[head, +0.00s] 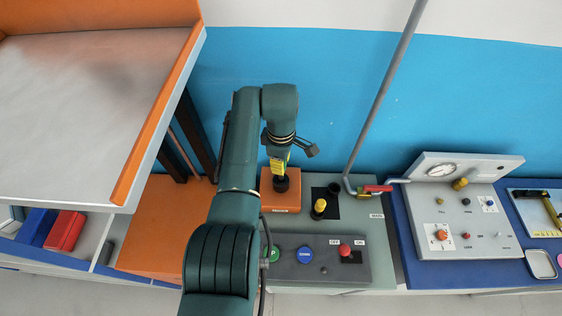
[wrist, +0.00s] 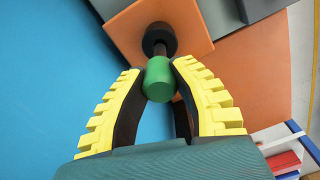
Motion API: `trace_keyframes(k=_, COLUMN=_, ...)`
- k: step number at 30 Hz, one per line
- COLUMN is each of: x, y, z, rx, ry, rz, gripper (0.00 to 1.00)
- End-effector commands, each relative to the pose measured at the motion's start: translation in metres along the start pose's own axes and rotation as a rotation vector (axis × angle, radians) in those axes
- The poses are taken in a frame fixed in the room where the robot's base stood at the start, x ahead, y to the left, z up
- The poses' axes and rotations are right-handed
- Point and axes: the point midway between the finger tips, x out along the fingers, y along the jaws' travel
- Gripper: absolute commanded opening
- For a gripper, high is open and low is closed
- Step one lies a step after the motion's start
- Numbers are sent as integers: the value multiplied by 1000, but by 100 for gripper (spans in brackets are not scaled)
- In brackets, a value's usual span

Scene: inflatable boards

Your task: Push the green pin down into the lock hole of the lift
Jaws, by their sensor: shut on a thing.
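The green pin (wrist: 159,80) has a green cylindrical head and a dark shaft, and stands in line with a black round collar (wrist: 159,38). The collar sits on the orange lock block (wrist: 190,18) of the lift. The shaft reaches to the collar's opening; how deep it sits I cannot tell. My gripper (wrist: 159,75), with yellow ribbed fingers, is shut on the green head. In the head view my gripper (head: 279,168) points down just above the collar (head: 281,184) on the orange block (head: 281,203); the pin is hidden there.
The lift's grey platform (head: 80,90) with orange edges stands at the left. Right of the block are a yellow knob (head: 319,206) and a red-handled valve (head: 376,189). A button panel (head: 318,258) lies in front, a gauge console (head: 458,215) farther right. The blue wall is behind.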

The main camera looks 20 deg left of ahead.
Motion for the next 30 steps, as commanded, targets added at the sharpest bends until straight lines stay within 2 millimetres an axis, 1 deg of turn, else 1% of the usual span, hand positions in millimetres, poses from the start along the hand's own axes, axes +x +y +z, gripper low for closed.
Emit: trace_keyframes(k=30, x=21, y=0, z=0, rx=0, ry=0, rz=1, gripper=0)
